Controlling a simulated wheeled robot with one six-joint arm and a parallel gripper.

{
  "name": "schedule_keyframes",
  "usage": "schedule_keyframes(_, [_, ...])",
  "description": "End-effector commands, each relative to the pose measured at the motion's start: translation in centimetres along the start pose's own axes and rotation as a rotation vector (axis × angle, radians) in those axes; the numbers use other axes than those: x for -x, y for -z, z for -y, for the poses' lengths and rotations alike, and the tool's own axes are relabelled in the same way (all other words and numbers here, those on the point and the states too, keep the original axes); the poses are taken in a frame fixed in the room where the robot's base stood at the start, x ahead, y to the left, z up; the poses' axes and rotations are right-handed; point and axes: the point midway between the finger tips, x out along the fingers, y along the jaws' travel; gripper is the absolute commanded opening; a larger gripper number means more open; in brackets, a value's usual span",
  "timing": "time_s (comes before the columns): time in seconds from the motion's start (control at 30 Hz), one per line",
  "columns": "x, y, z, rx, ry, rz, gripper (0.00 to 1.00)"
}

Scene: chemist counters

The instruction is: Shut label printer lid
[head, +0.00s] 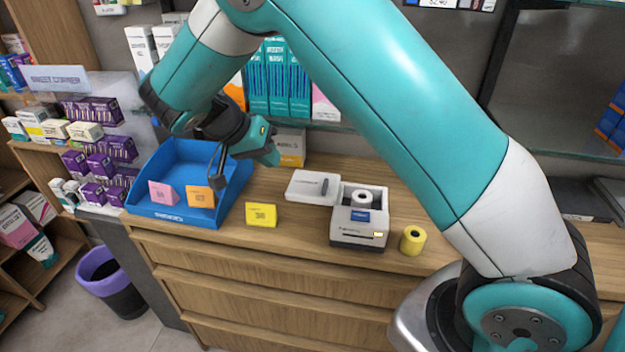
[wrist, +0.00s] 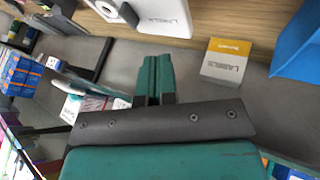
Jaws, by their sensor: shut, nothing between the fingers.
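The label printer (head: 345,229) is a small white and dark box on the wooden counter, with a white paper roll (head: 362,198) showing inside its open top. Its white lid (head: 313,187) lies open, folded out to the left of the body. In the wrist view, a white panel marked LABELS (wrist: 165,14) at the top edge appears to be the lid. My gripper (head: 270,154) is shut and empty, above the counter, up and left of the lid and apart from it. In the wrist view its closed teal fingers (wrist: 154,72) show below the panel.
A blue tray (head: 166,219) with pink and orange cards stands left, with a yellow card (head: 262,214) beside it. A yellow roll (head: 413,240) stands right of the printer. A labels box (head: 291,146) is behind my gripper. My arm spans above the counter.

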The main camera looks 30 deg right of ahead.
Motion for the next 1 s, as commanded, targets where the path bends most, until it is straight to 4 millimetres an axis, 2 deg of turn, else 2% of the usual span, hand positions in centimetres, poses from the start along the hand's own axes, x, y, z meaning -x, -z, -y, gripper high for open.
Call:
schedule_keyframes(0.43, [-8.9,0.0,-0.3,0.005,-0.004,0.006,0.00])
schedule_keyframes(0.53, [-9.4,0.1,-1.9,0.006,-0.002,0.004,0.00])
schedule_keyframes(0.7, [-10.4,0.1,-3.2,0.005,0.000,0.003,0.00])
schedule_keyframes(1.0, [-10.8,-0.1,-3.6,0.005,0.002,0.003,0.00])
